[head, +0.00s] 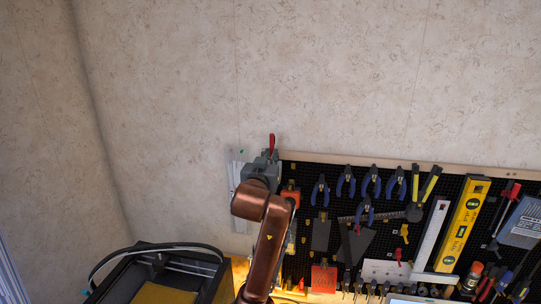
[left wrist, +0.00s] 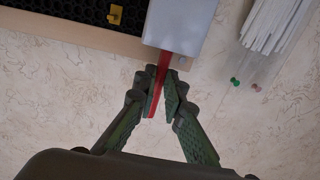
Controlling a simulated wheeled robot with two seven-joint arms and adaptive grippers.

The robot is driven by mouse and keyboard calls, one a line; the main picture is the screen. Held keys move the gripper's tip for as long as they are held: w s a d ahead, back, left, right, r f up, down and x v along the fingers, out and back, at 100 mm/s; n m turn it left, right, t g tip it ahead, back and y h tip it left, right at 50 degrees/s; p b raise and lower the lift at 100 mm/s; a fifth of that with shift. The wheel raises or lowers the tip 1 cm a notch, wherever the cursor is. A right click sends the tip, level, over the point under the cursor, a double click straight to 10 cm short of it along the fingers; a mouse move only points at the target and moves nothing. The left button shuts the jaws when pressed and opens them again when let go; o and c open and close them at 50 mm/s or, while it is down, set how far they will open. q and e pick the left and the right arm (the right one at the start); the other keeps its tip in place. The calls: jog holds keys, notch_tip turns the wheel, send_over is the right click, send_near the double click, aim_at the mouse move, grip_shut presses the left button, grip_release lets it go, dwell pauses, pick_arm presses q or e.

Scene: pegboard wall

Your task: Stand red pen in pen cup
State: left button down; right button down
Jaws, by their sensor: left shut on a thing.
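The red pen (head: 272,141) sticks up above my left gripper (head: 264,160) at the top left corner of the pegboard. In the left wrist view my left gripper (left wrist: 166,85) is shut on the red pen (left wrist: 155,96), with its fingertips on either side of it. A plain light grey holder, seemingly the pen cup (left wrist: 182,22), lies just beyond the fingertips in that view. The pen's far end meets the cup's near edge; I cannot tell whether it is inside. In the head view my gripper and arm hide the cup. My right gripper is not in view.
The black pegboard (head: 300,236) holds pliers (head: 346,182), a yellow level (head: 462,222) and several other tools. White papers (left wrist: 275,22) hang beside the cup, near a green pin (left wrist: 235,82). A black bin (head: 160,262) stands at lower left. The wall above is bare.

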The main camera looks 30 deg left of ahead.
pick_arm(q)
jog(key=c, duration=1.9)
grip_release()
jog(key=shift+c, duration=0.2)
jog(key=v, duration=1.2)
